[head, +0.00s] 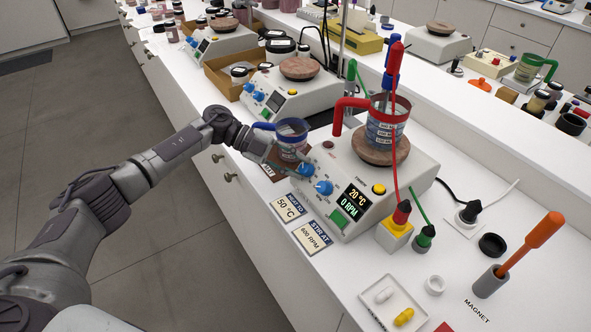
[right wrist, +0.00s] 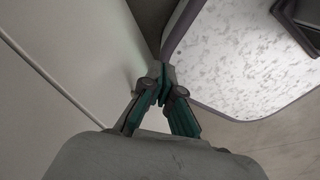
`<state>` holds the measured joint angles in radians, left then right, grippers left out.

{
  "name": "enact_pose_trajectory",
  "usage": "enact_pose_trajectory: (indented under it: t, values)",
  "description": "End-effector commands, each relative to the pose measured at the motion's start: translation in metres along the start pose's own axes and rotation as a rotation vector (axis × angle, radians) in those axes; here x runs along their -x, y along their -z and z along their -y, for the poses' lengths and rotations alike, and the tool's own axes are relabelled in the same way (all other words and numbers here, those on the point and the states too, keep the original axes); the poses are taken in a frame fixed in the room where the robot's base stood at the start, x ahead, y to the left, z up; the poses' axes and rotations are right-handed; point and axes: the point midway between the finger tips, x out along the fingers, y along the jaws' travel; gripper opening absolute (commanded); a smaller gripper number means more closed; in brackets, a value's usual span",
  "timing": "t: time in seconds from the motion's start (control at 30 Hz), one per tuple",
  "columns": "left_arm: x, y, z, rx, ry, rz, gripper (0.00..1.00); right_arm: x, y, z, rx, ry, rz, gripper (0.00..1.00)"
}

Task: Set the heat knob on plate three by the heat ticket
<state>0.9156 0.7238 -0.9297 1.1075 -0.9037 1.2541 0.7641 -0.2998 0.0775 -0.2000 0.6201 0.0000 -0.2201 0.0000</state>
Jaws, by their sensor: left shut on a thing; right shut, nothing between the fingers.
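The nearest hot plate (head: 370,195) has two blue knobs on its sloped front; its display (head: 353,200) reads 20 °C and 0 RPM. My left gripper (head: 296,166) is shut on the farther blue knob (head: 306,170), partly hiding it. The nearer blue knob (head: 323,187) is free. The heat ticket (head: 288,207) lies on the bench before the plate and reads 50 °C. A second ticket (head: 313,237) beside it reads STIR AT 600 RPM. My right gripper (right wrist: 164,84) is shut and empty, away from the bench work.
A red-handled beaker (head: 387,125) with a probe stands on the plate's round top. A blue-rimmed beaker (head: 291,138) stands close behind my left gripper. A white tray with capsules (head: 393,306) lies at the front. Another hot plate (head: 291,91) stands farther back.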

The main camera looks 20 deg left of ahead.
Motion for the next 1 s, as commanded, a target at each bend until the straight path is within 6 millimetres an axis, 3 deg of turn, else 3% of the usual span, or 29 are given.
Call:
enact_pose_trajectory:
  t: [0.7,0.73,0.87,1.0]
  values:
    - [-0.0009,-0.0001,0.0001,-0.050,-0.051,0.000,0.00,-0.0057,-0.0015,-0.0025,0.001,-0.003,0.001,0.00]
    - [-0.0009,-0.0001,0.0001,-0.050,-0.051,0.000,0.35,-0.0057,-0.0015,-0.0027,0.001,-0.003,0.001,0.00]
    - [-0.0008,0.0000,0.0004,-0.050,-0.050,0.000,0.56,-0.0057,-0.0016,-0.0031,0.001,-0.004,0.001,0.00]
    - [-0.0007,0.0002,0.0007,-0.050,-0.050,-0.001,0.56,-0.0057,-0.0016,-0.0030,0.001,-0.004,0.001,0.00]
